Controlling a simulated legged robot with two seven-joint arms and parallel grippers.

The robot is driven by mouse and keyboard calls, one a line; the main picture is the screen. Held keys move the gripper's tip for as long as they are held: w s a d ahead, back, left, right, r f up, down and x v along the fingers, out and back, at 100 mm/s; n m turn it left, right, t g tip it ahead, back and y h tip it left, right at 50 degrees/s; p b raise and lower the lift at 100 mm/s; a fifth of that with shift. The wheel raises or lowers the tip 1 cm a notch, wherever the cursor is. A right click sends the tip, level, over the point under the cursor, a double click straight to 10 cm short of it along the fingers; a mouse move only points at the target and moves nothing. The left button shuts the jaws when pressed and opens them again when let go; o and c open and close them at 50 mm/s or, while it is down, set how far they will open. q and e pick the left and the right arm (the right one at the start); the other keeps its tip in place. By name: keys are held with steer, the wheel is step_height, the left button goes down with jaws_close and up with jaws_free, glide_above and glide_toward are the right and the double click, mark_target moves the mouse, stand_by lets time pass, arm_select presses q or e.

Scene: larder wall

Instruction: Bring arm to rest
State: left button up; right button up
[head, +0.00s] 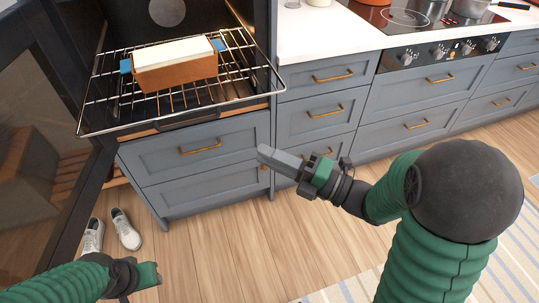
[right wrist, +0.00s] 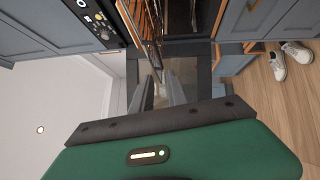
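My right arm reaches in from the right in the head view. Its gripper (head: 264,151) points left, in front of the grey drawers and clear of them. In the right wrist view its two fingers (right wrist: 157,88) stand apart with nothing between them, so it is open and empty. My left gripper (head: 150,274) is low at the left edge of the head view, above the wooden floor. Its fingers are too small and foreshortened to tell open from shut.
A brown loaf-shaped box with a white top and blue ends (head: 176,72) sits on the extended oven rack (head: 250,92). The dark oven door (head: 40,150) stands open at left. White shoes (head: 125,230) are on the floor. Drawers (head: 325,113) and a cooktop (head: 400,18) line the right.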

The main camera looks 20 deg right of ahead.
steer(key=w+d+f+m+g+h, duration=0.1)
steer(key=w+d+f+m+h, duration=0.25)
steer(key=f+m+h, duration=0.3)
steer(key=w+d+f+m+h, duration=0.3)
steer(key=d+f+m+h, duration=0.15)
steer(key=m, duration=0.35)
steer(key=s+a+f+m+g+h, duration=0.3)
steer(key=s+f+m+g, duration=0.75)
steer(key=s+m, duration=0.4)
steer(key=w+p+v, duration=0.3)
steer(key=p+v, duration=2.1)
steer(key=p, duration=0.1)
steer(key=shift+d+r, duration=0.15)
steer(key=shift+r, duration=0.5)
